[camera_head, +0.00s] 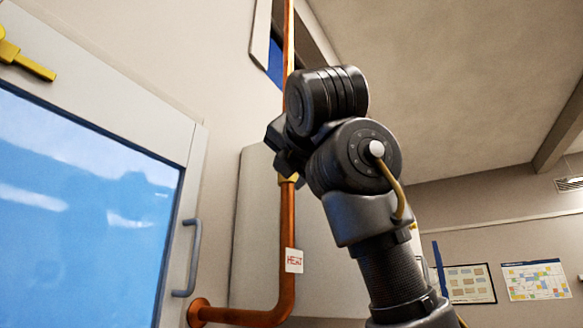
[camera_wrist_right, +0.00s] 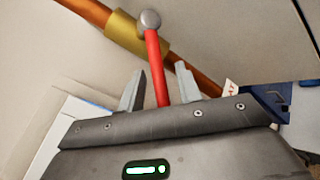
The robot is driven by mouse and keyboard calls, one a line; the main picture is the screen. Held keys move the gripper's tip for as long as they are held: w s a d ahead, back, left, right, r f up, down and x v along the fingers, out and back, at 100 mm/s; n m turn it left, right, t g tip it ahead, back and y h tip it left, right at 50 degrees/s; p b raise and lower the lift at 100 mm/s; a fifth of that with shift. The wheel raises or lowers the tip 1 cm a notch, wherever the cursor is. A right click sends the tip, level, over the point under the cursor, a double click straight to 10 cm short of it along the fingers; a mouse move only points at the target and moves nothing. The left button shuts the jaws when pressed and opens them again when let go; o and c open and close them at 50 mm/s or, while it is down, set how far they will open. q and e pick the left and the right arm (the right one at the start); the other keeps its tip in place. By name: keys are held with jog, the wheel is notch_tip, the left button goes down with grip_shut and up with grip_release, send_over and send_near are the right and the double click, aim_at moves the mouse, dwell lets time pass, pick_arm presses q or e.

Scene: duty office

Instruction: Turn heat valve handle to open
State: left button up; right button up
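The heat valve has a red handle (camera_wrist_right: 154,68) with a grey round end (camera_wrist_right: 150,20), in front of a brass valve body (camera_wrist_right: 128,30) on a copper pipe (camera_wrist_right: 184,80). My right gripper (camera_wrist_right: 160,80) is open, with one finger on each side of the red handle. Gaps show between the handle and both fingers. In the head view my right gripper (camera_head: 287,150) is at the copper pipe (camera_head: 287,235), and my arm hides the handle. Only a bit of brass shows below it. A white "HEAT" tag (camera_head: 294,260) is on the pipe. My left gripper is not in view.
A door with a blue glass pane (camera_head: 80,200) and a grey pull handle (camera_head: 190,258) is left of the pipe. A yellow lever (camera_head: 28,62) is at upper left. Posters (camera_head: 535,280) hang on the far wall at right.

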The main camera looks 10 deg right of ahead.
jog(key=c, duration=0.7)
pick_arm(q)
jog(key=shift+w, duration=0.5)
pick_arm(e)
grip_shut()
